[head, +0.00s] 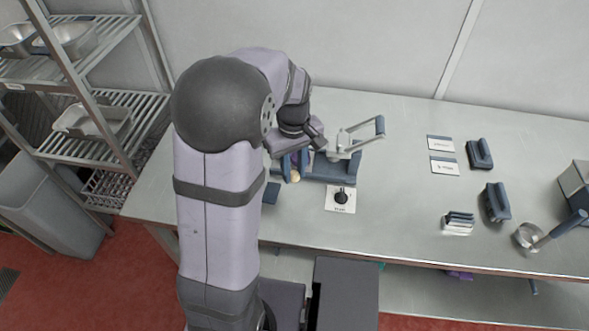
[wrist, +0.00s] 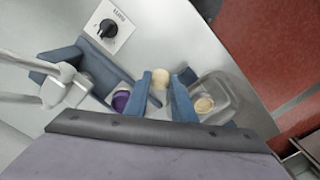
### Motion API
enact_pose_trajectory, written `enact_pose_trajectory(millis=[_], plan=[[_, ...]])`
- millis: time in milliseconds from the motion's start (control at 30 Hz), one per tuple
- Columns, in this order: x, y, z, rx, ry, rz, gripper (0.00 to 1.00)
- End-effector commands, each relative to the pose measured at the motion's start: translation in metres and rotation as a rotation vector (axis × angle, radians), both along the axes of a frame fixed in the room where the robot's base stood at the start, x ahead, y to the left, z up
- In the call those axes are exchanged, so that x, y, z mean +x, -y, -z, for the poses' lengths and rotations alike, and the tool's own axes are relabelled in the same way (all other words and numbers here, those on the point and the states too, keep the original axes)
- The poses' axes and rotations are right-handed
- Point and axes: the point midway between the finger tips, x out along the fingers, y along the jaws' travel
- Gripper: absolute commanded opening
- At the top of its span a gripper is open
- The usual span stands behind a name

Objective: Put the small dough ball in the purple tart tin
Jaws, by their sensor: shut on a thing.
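My gripper (wrist: 160,88) has its two blue fingers shut on a small, pale dough ball (wrist: 160,77), seen in the wrist view. In the head view the ball (head: 296,178) shows at the fingertips of my gripper (head: 294,170), left of the press. The purple tart tin (wrist: 121,101) is just left of the fingers in the wrist view, by the blue base of the press, partly hidden by my gripper's body. Its inside is not clear. A clear tub (wrist: 222,92) right of the fingers holds another pale dough piece (wrist: 204,104).
A lever press (head: 345,145) with a blue base stands beside my gripper. A card with a black knob (head: 341,197) lies in front of it. Blue-handled tools (head: 495,202), white cards (head: 444,165) and a small pan (head: 530,236) are at the right.

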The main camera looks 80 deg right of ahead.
Motion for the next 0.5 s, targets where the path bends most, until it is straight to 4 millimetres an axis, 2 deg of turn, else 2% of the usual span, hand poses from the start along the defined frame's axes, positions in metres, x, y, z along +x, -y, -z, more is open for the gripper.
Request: enact_pose_trajectory(millis=[200, 367, 500], plan=[[0.005, -0.015, 0.018, 0.010, 0.000, -0.011, 0.02], [0.007, 0.005, 0.032, 0.006, 0.000, -0.018, 0.02], [0.007, 0.036, 0.040, 0.004, 0.000, -0.024, 0.02]])
